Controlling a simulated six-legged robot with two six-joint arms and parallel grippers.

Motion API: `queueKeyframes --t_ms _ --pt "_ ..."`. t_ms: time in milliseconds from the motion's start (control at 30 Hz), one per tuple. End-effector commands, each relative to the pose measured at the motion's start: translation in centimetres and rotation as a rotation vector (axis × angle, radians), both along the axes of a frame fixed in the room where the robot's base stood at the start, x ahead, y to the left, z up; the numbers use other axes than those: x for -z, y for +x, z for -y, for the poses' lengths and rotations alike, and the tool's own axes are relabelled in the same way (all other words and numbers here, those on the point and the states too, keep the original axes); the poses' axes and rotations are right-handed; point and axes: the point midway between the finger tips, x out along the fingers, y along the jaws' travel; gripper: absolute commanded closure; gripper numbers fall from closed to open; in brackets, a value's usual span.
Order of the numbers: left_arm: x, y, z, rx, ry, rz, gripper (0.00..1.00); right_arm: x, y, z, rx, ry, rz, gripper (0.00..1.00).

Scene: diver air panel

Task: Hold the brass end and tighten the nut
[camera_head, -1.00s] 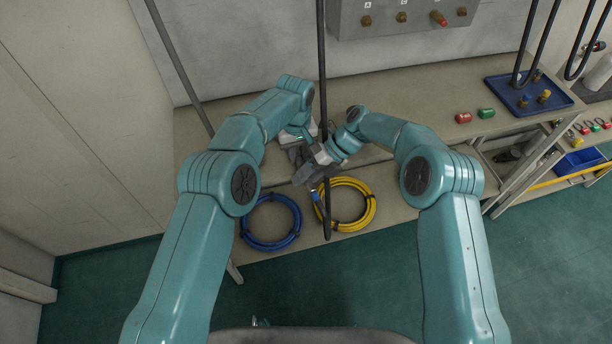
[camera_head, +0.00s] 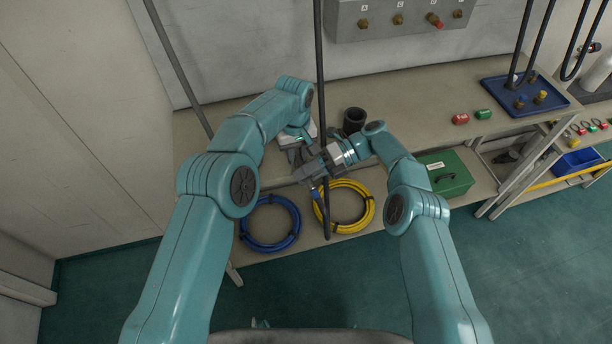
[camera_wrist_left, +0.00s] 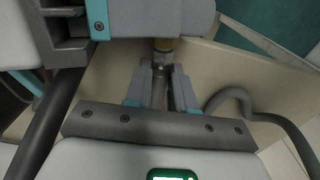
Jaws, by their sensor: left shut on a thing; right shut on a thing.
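My left gripper (camera_head: 297,155) is over the front of the bench. In the left wrist view its fingers (camera_wrist_left: 163,72) are shut on a small fitting, and a short brass-coloured end (camera_wrist_left: 163,44) shows just beyond the fingertips. My right gripper (camera_head: 308,172) comes in from the right and meets the left one; its body (camera_wrist_left: 150,18) fills the top of the left wrist view, right at the brass end. It is shut, with the nut hidden inside its jaws. A dark hose (camera_head: 322,80) hangs down past both grippers.
A black cup (camera_head: 354,118) stands on the bench, and a green case (camera_head: 445,172) sits below. A valve panel (camera_head: 345,28) is on the wall. A blue tray (camera_head: 490,90) stands at right.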

Motion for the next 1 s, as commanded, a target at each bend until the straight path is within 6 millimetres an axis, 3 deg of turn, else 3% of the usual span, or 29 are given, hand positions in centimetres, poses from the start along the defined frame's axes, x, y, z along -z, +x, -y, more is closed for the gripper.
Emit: queueKeyframes --t_ms 33,167,200,233,567,833,1000 --pt "1.02 -0.51 -0.02 0.006 0.007 -0.021 1.00 1.77 -0.47 -0.18 0.002 -0.009 -0.023 1.00" --pt "1.10 -0.49 -0.08 0.006 0.008 -0.021 1.00 1.92 -0.59 -0.18 0.000 -0.010 -0.027 1.00" --pt "1.12 -0.48 -0.11 0.005 0.008 -0.021 1.00 1.96 -0.61 -0.18 -0.001 -0.011 -0.028 0.61" --pt "1.13 -0.49 -0.12 0.005 0.008 -0.021 1.00 1.97 -0.61 -0.18 -0.002 -0.011 -0.028 0.51" --pt "0.74 -0.19 -0.11 0.002 0.004 -0.009 1.00 1.87 -0.58 -0.21 -0.001 -0.022 -0.023 0.51" --pt "0.61 -0.10 -0.12 0.001 0.004 -0.005 1.00 1.51 -0.72 -0.44 -0.004 -0.224 0.044 0.51" --pt "0.49 -0.08 -0.12 0.001 0.003 -0.004 1.00 1.52 -0.69 -0.46 -0.004 -0.259 0.057 0.51"
